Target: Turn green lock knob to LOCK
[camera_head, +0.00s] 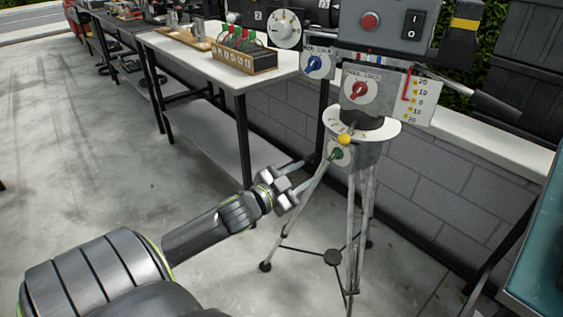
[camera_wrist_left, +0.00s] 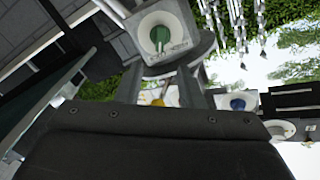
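The green lock knob (camera_head: 337,154) sits on a small white plate just below the tripod head, left of its centre. In the left wrist view the green knob (camera_wrist_left: 160,37) shows near the top, on its round white dial. My left gripper (camera_head: 311,170) is just left of and below the knob; its two fingers are spread, with nothing seen between them. I see no clear contact with the knob. The lettering around the knob is too small to read. My right gripper is not in view.
A red knob (camera_head: 359,91) and a blue knob (camera_head: 315,63) are on panels above. A yellow ball (camera_head: 344,139) sits just above the green knob. The tripod legs (camera_head: 367,205) spread below. A white table (camera_head: 215,66) stands behind left; a block wall (camera_head: 440,190) is behind.

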